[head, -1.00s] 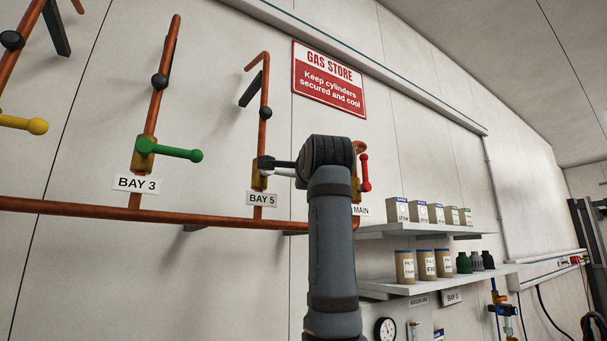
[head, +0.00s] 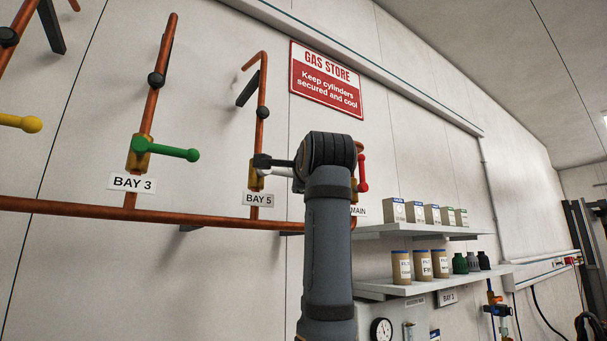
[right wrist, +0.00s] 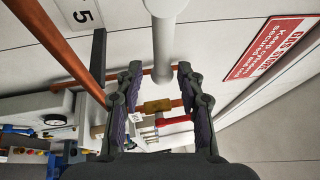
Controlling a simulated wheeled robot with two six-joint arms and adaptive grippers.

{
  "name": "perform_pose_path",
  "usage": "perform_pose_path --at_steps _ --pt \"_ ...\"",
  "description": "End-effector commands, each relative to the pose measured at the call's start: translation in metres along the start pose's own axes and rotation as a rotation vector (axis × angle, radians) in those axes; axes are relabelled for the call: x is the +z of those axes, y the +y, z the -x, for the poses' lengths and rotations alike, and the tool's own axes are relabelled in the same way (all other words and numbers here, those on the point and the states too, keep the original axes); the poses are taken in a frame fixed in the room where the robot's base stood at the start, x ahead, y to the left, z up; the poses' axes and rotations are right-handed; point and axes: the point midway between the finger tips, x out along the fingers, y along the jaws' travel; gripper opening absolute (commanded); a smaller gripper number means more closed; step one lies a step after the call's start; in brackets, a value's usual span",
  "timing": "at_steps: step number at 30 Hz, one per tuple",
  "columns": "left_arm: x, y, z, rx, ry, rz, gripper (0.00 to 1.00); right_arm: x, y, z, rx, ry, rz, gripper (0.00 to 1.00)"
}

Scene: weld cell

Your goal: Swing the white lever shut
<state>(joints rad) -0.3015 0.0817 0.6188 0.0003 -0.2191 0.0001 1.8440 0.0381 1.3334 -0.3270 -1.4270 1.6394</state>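The white lever (head: 280,171) is on the valve (head: 255,182) above the BAY 5 label. It points right from the valve, and its far part is hidden behind my arm in the head view. In the right wrist view the white lever (right wrist: 164,45) runs down from the top edge into the space between the fingers. My right gripper (right wrist: 158,72) is open, with one finger on each side of the lever and visible gaps between. In the head view, a dark finger of it shows just above the lever. My left gripper is in neither view.
A green lever (head: 175,153) at BAY 3 and a red lever (head: 363,172) at MAIN flank this valve. Copper pipes (head: 90,210) run along the wall. Shelves (head: 420,284) with boxes and jars are at the right. A gas store sign (head: 326,80) hangs above.

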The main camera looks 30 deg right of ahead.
Motion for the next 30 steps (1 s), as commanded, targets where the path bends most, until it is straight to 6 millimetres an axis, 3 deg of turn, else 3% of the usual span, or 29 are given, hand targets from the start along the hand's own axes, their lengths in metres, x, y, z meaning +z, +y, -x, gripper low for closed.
perform_pose_path --at_steps 6,12,17,30 --pt "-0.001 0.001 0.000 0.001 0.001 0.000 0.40 0.002 0.000 0.054 -0.003 -0.003 0.000 0.38" --pt "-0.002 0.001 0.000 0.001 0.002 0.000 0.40 0.002 0.001 0.089 0.000 -0.002 0.001 0.38" --pt "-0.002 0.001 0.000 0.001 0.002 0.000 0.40 0.001 0.002 0.099 0.002 0.000 0.001 0.38" --pt "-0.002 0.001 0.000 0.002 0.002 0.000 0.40 0.001 0.001 0.099 0.001 0.000 0.001 0.38"
